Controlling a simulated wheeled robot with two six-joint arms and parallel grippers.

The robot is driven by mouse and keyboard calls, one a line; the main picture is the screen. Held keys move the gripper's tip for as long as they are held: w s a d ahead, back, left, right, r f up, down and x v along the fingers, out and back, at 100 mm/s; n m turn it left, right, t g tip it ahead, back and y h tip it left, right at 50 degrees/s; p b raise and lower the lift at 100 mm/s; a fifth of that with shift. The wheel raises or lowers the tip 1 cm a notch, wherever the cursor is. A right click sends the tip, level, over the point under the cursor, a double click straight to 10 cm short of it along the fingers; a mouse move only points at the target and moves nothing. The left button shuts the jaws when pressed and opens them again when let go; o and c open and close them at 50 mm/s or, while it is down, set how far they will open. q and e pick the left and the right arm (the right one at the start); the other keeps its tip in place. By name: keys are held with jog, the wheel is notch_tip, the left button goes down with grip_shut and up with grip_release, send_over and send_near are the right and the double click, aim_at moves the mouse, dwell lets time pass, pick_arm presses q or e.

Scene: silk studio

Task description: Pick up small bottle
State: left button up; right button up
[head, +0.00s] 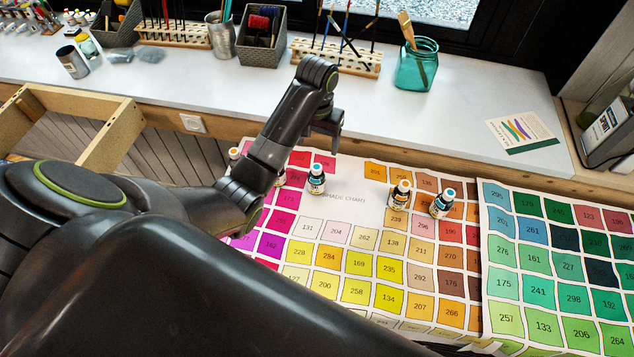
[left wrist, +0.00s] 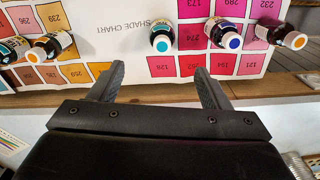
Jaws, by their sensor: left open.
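Several small bottles with coloured caps stand on the shade chart (head: 340,197); the task does not say which one. A teal-capped bottle (head: 317,180) is left of centre; an orange-capped bottle (head: 400,195) and a blue-capped bottle (head: 443,204) stand further right. Another orange-capped bottle (head: 234,156) is partly behind my arm. My left gripper (head: 330,128) hangs near the counter edge, beyond the teal-capped bottle. In the left wrist view the gripper (left wrist: 160,82) is open and empty, and the teal-capped bottle (left wrist: 161,40) lies ahead between the finger lines, apart from them.
A second chart with green and blue squares (head: 555,260) lies at right. The white counter (head: 440,115) behind holds a teal jar (head: 416,65), a brush rack (head: 335,57) and dark baskets (head: 262,38). An open wooden drawer (head: 95,130) is at left.

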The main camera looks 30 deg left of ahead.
aim_at(318, 167)
pick_arm(q)
jog(key=f+b, duration=0.2)
jog(key=f, duration=0.1)
jog(key=shift+w+d, duration=0.1)
jog(key=shift+w, duration=0.1)
notch_tip(318, 167, down, 6)
jog(key=shift+w+r+p, duration=0.15)
jog(key=shift+p, duration=0.5)
jog(key=shift+f, duration=1.25)
jog(key=f, duration=0.1)
jog(key=f+p, duration=0.1)
jog(key=f, duration=0.1)
jog(key=shift+a+f, duration=0.1)
jog(key=shift+a, duration=0.2)
jog(key=shift+f, duration=0.5)
pick_arm(e)
jog(key=shift+w+f, duration=0.25)
jog(key=shift+w, duration=0.3)
pick_arm(q)
jog(key=shift+c, duration=0.4)
